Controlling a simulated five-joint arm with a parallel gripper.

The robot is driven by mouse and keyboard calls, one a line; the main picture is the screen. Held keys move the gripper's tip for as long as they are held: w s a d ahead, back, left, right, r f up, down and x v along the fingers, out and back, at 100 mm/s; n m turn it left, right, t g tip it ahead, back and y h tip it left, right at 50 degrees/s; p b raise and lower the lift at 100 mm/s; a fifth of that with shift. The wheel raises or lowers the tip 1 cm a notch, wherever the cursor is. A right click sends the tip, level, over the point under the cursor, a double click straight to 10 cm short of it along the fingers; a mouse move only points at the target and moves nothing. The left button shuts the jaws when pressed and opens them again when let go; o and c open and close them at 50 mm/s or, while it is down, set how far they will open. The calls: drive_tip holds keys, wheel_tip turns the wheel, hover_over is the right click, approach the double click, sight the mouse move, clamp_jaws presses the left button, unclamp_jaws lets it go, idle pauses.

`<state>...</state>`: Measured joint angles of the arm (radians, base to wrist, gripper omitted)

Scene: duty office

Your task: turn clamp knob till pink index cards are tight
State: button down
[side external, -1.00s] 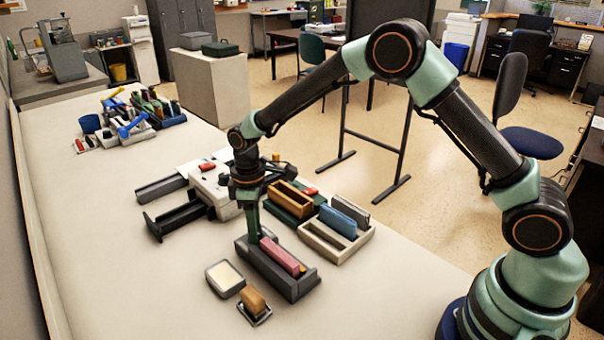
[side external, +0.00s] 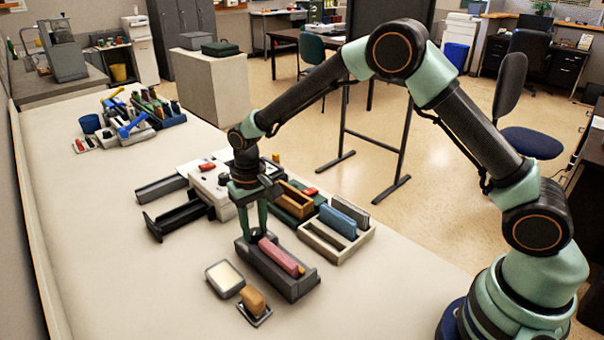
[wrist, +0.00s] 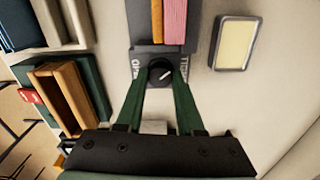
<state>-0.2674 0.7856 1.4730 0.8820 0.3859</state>
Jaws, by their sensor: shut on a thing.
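The dark grey clamp tray (side external: 285,287) lies near the front of the bench and holds a block of pink index cards (side external: 280,256). In the wrist view the pink cards (wrist: 175,20) stand beside a yellow-orange strip at the tray's end. The round black clamp knob (wrist: 160,72) with a white pointer line sits at that end. My gripper (side external: 254,237) points down there, with its green fingers on either side of the knob, shut on it. The fingers largely hide the knob in the side view. I cannot tell how tightly the cards are pressed.
A pale tray of sponge or paper (side external: 225,277) and a tan-handled block (side external: 252,299) lie left of the clamp. A cream divided box (side external: 325,243) with blue and grey packs stands close on the right. Dark open trays (side external: 182,216) lie behind.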

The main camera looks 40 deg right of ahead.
sight(256, 231)
drive_tip(key=shift+m, duration=0.8)
drive_tip(key=c, duration=0.8)
unclamp_jaws()
wheel_tip(256, 231, up, 12)
drive_tip(key=shift+r, duration=0.1)
